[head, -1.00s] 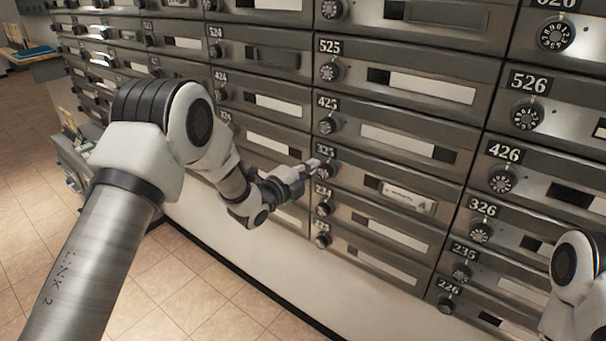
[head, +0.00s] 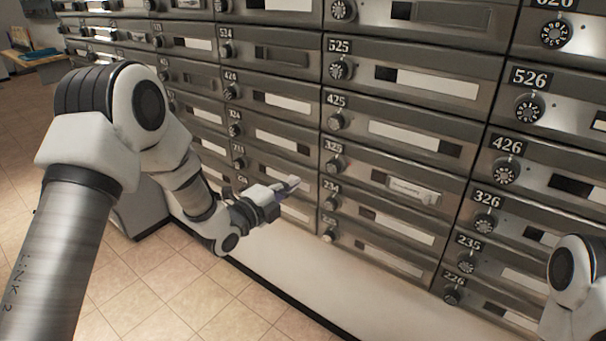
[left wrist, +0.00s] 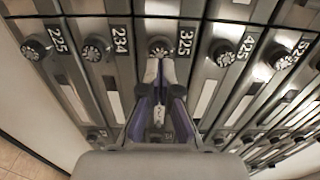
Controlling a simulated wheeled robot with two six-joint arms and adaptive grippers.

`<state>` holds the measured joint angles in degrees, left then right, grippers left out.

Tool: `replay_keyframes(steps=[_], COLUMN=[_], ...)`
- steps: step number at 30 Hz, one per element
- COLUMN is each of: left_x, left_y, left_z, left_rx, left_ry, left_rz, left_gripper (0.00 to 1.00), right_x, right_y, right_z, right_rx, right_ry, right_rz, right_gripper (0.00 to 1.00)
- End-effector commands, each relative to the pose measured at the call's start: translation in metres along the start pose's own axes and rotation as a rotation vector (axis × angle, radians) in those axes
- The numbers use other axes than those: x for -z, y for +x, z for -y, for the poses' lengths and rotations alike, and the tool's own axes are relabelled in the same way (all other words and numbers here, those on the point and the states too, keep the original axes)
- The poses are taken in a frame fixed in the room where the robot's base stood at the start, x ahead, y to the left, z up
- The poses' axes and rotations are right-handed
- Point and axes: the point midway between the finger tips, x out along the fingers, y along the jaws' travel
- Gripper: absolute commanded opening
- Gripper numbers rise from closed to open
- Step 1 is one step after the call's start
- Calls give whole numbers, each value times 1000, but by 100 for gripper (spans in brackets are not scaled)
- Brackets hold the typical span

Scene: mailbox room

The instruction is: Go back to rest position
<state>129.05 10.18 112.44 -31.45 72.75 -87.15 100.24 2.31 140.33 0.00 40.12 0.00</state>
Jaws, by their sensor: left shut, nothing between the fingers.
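My left gripper (head: 289,186) is shut and empty in the head view. It is in front of the mailbox wall, left of the dial of box 325 (head: 333,166) and apart from it. In the left wrist view the closed fingers (left wrist: 159,75) point toward the dial of box 325 (left wrist: 160,49). The door of box 325 is flush with its neighbours, with a pale label in its slot (head: 414,190). Of my right arm only a white joint (head: 572,275) shows at the right edge; its gripper is out of view.
Rows of metal mailboxes (head: 420,110) with round dials fill the middle and right. A pale wall base (head: 300,265) runs below them. Tiled floor (head: 190,300) lies open at the lower left. A small table (head: 35,52) stands at the far left.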

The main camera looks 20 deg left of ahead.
Motion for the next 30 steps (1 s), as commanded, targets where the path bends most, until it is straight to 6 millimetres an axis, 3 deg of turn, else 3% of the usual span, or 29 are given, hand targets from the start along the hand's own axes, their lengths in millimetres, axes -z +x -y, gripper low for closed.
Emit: replay_keyframes(steps=[3, 8, 11, 14, 18, 20, 21, 24, 27, 30], left_x=[0, 1, 6, 24, 54, 67, 76, 96, 112, 122], left_y=[-14, -18, -21, -37, -94, -128, -154, -224, -292, -347], left_z=[0, -4, -33, -94, -202, -243, -268, -317, -344, -351], left_rx=[-1, -5, -52, -165, -444, -581, -675, -893, -1055, -1130], left_ry=[-1, -3, -16, -52, -200, -319, -412, -659, -899, -1120], left_rz=[0, -1, -7, -23, 27, 85, 140, 332, 592, 904], left_gripper=[0, 0, 0, 0, 0, 0, 0, 0, 0, 0], right_x=[0, 0, 0, 0, 0, 0, 0, 0, 0, 0], right_y=[-1, -1, -1, -1, -1, -1, -1, -1, -1, -1], right_z=[0, 0, 0, 0, 0, 0, 0, 0, 0, 0], right_rx=[0, 0, 0, 0, 0, 0, 0, 0, 0, 0], right_ry=[0, 0, 0, 0, 0, 0, 0, 0, 0, 0], right_rz=[1, 1, 1, 1, 1, 1, 1, 1, 1, 1], right_gripper=[40, 40, 40, 40, 40, 40, 40, 40, 40, 40])
